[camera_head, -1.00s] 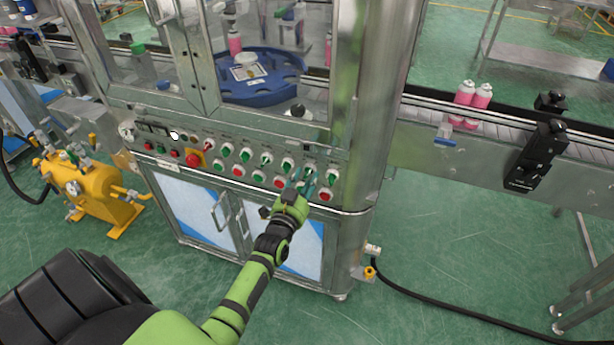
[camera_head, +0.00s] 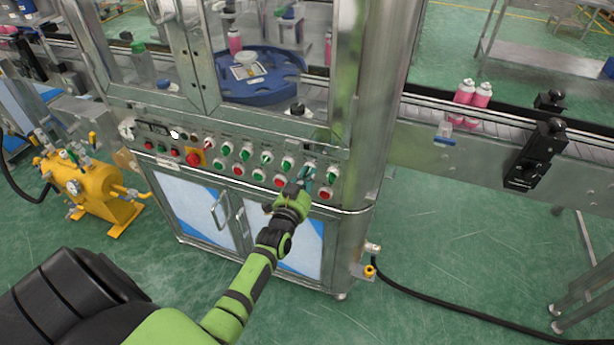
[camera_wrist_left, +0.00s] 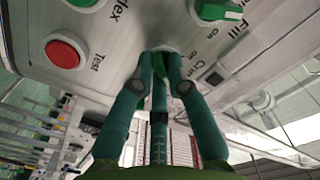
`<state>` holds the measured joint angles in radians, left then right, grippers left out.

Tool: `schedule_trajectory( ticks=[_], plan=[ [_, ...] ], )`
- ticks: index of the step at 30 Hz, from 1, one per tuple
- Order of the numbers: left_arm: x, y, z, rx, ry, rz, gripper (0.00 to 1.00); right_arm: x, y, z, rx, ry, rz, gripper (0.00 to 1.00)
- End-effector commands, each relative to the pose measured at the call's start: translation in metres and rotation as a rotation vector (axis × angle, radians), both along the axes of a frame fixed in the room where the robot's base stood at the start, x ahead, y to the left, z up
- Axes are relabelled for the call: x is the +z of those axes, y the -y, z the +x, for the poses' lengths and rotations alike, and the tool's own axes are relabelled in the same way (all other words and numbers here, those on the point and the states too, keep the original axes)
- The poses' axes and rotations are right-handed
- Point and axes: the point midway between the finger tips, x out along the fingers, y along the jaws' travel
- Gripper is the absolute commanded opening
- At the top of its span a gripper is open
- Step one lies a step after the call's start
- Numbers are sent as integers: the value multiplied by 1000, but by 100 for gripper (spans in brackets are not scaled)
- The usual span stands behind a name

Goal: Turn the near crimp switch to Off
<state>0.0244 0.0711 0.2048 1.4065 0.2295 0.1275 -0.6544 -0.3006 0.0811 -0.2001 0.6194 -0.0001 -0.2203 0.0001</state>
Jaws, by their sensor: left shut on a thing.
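The crimp switch (camera_wrist_left: 162,66), a small green knob on a pale round base, sits between the fingertips of my left gripper (camera_wrist_left: 161,62) in the left wrist view. The printed word beside it is partly covered. My left gripper (camera_head: 306,178) is shut on this knob at the right part of the control panel in the head view. The fingers hide most of the knob, so its exact angle is hard to read. My right gripper is not in view.
Another green switch (camera_wrist_left: 217,10) and a red button (camera_wrist_left: 66,52) sit close by on the panel. A red button (camera_head: 325,194) is just right of my gripper. A yellow tank (camera_head: 88,192) stands at left.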

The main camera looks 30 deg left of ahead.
Motion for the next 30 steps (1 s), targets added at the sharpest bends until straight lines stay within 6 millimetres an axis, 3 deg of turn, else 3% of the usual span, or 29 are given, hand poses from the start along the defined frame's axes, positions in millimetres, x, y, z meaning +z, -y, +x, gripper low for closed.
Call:
schedule_trajectory(
  ticks=[8,30],
  plan=[
    [1,0,0,0,37,-156,0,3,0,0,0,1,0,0],
    [3,0,0,-1,190,-798,0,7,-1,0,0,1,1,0]
  ],
)
